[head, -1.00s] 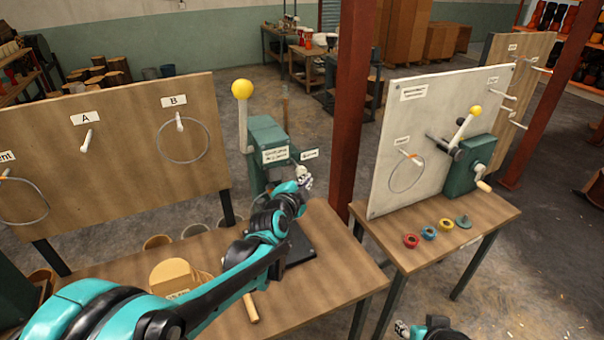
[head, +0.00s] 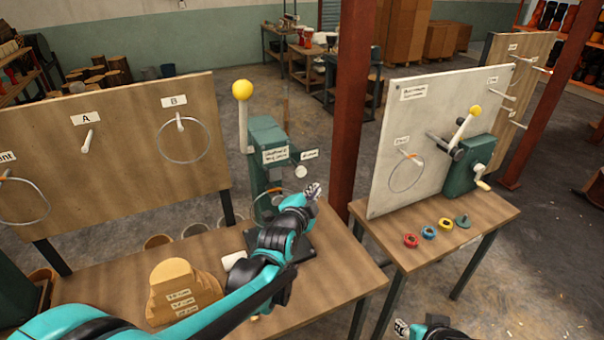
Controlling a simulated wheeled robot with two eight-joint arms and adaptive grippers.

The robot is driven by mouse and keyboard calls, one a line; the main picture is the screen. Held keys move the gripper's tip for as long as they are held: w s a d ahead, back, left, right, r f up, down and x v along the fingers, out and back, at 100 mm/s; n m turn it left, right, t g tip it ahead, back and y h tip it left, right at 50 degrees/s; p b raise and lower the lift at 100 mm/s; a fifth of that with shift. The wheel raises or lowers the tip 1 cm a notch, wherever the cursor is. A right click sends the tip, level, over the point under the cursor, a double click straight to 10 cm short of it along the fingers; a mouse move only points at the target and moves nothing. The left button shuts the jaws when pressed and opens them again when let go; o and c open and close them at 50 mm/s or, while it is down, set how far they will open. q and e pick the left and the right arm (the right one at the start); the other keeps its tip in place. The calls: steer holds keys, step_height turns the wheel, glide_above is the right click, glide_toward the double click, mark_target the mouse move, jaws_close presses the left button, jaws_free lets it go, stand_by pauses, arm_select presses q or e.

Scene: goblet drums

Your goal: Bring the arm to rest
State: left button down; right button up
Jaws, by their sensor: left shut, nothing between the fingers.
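My left arm (head: 262,275) reaches in from the bottom left over the near wooden table. Its gripper (head: 314,190) is shut and empty, in the air above the right part of that table. It is in front of and to the right of the green machine (head: 265,140) with the yellow-knobbed lever, apart from its lever. My right gripper (head: 401,328) shows only in part at the bottom edge, and its fingers are too small to read.
A wooden block stack (head: 182,290) stands on the near table (head: 340,270). A board with hanging rings (head: 110,150) rises behind it. A red post (head: 350,110) stands close beyond my left gripper. The right table (head: 400,215) carries several coloured rings and a second lever machine (head: 470,165).

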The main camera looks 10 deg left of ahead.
stand_by(0.4)
arm_select(q)
steer(key=s+a+f+n+g+y+b, duration=0.1)
steer(key=s+a+f+n+g+b, duration=0.1)
steer(key=s, duration=0.8)
steer(key=s+a+f+n+g+b, duration=0.3)
steer(key=s+a+f+n, duration=0.1)
steer(key=s+f+n, duration=0.3)
steer(key=s+a+f+n+g+y+b, duration=0.1)
steer(key=s+a+f+n+g+b, duration=0.1)
steer(key=s+f, duration=0.5)
steer(key=s+a+n+g, duration=0.1)
steer(key=s+a+n, duration=0.1)
steer(key=s, duration=0.3)
steer(key=shift+s+f+n+y, duration=0.3)
steer(key=shift+s+f, duration=0.1)
